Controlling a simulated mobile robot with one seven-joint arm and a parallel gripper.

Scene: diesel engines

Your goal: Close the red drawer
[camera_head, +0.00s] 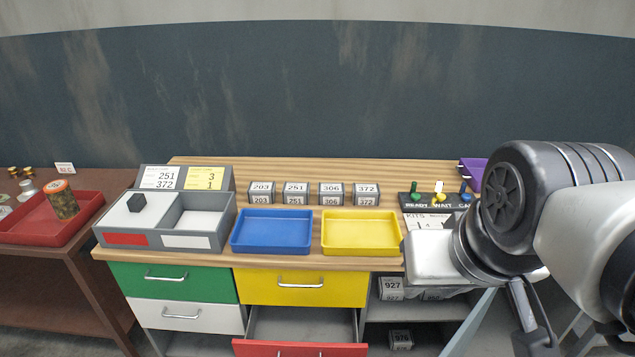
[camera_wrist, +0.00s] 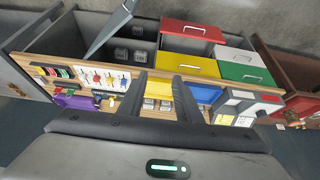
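The red drawer (camera_head: 300,349) is pulled open below the yellow drawer in the head view. Its grey inside shows, and its front with a bar handle is cut by the bottom edge. In the wrist view, which is turned over, the red drawer (camera_wrist: 205,34) stands out at the top with its handle showing. My gripper (camera_wrist: 159,76) is open and empty in the wrist view, its two dark fingers apart. It is away from the red drawer, over the bench side of the picture. In the head view my arm fills the right side and the fingertips cannot be made out.
The yellow drawer (camera_head: 303,287), green drawer (camera_head: 175,281) and white drawer (camera_head: 188,316) are shut. The wooden bench (camera_head: 265,262) bears a blue tray (camera_head: 272,250), a yellow tray (camera_head: 361,251) and a grey divided bin (camera_head: 164,240). A slanted grey panel (camera_head: 468,325) stands right of the shelves.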

